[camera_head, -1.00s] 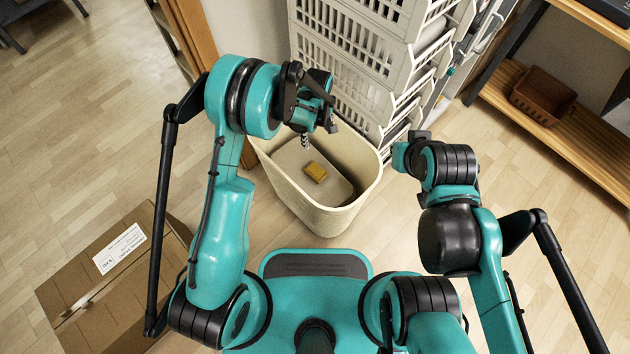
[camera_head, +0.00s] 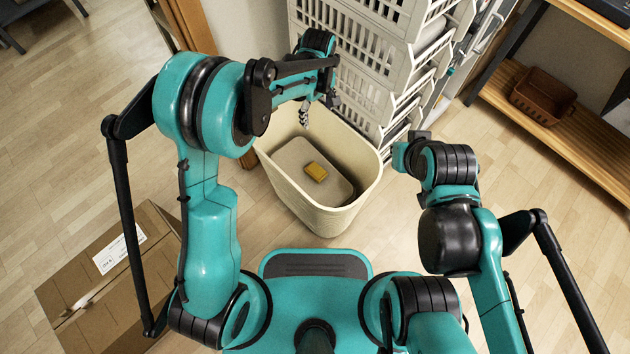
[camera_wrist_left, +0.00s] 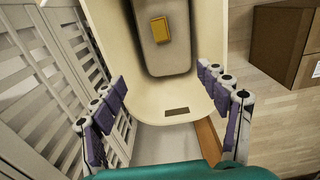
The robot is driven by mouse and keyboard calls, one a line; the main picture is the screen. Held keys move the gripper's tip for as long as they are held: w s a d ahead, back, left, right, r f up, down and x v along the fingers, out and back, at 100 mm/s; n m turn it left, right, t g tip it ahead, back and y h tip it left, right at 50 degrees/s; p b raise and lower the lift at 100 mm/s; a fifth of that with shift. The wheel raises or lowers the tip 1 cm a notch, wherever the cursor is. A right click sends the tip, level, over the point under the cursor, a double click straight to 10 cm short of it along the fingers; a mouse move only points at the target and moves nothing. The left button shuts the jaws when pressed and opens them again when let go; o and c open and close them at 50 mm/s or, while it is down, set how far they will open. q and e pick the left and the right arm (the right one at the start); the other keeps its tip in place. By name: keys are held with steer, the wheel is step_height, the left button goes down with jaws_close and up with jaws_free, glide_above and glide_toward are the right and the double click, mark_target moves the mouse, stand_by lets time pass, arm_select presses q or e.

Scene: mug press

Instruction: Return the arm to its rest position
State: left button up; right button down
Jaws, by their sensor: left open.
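My left gripper (camera_head: 304,115) is over the back left rim of a cream bin in the head view. In the left wrist view my left gripper (camera_wrist_left: 168,112) has its purple-padded fingers spread wide with nothing between them. The cream bin (camera_head: 325,218) stands on the floor in front of my base and also shows in the left wrist view (camera_wrist_left: 200,85). A small yellow block (camera_head: 316,171) lies inside the bin on its floor. My right arm is bent at the right; its end (camera_head: 408,150) points away, and its fingers cannot be made out.
Stacked white slatted crates (camera_head: 345,60) stand right behind the bin. A cardboard box (camera_head: 110,285) lies on the floor at the left. A wooden shelf (camera_head: 580,150) with a brown basket (camera_head: 543,97) is at the right. Open floor lies between the bin and shelf.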

stand_by(0.3)
arm_select(q)
steer(key=s+a+r+m+t, duration=0.2)
steer(key=s+a+r, duration=0.2)
steer(key=a+r, duration=0.15)
steer(key=s+a+r+m+t, duration=0.1)
steer(key=s+a+r+m, duration=0.1)
steer(key=s+a+r, duration=0.35)
steer(key=s+a+r+m+t, duration=0.2)
steer(key=s+a, duration=0.1)
steer(key=s, duration=0.2)
steer(key=s+a+r+m+t, duration=0.2)
steer(key=s+a+m, duration=0.1)
steer(key=s, duration=0.3)
steer(key=shift+a, duration=0.4)
steer(key=shift+s, duration=0.1)
stand_by(0.6)
